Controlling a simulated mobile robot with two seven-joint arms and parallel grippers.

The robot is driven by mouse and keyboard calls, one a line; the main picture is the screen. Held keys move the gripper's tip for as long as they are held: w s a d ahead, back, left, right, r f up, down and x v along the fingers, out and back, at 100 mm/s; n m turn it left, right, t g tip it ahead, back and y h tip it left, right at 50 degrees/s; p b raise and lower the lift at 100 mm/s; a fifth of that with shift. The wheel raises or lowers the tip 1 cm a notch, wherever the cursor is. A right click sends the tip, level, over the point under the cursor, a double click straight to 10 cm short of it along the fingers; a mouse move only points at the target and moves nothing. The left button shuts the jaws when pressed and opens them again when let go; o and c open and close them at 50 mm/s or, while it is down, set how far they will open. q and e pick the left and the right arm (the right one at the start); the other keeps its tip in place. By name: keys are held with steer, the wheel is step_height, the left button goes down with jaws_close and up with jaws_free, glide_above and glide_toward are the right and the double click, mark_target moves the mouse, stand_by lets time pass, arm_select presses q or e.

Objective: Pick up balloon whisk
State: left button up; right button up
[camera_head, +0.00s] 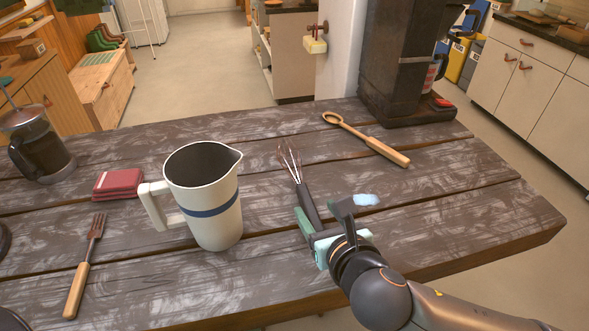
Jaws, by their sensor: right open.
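The balloon whisk (297,178) lies on the wooden table, its wire loops pointing to the back and its dark handle toward the front. My right gripper (325,214) is at the handle end, coming in from the lower right. It is open, with one finger on the left side of the handle and the other to its right. The handle's near end lies between or just in front of the fingers; I cannot tell whether they touch it. My left gripper is not in view.
A white pitcher with a blue band (208,198) stands left of the whisk. A wooden-handled spoon (368,139) lies behind to the right. A fork (86,262), red cloths (118,184) and a French press (40,147) are at left. A dark coffee machine (402,62) stands at the back right.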

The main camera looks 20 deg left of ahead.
mark_target(308, 201)
steer(key=shift+a+x, duration=0.25)
steer(key=shift+x, duration=2.4)
steer(key=shift+s+r, duration=0.1)
steer(key=shift+r, duration=0.1)
steer(key=shift+c, duration=0.4)
jaws_close()
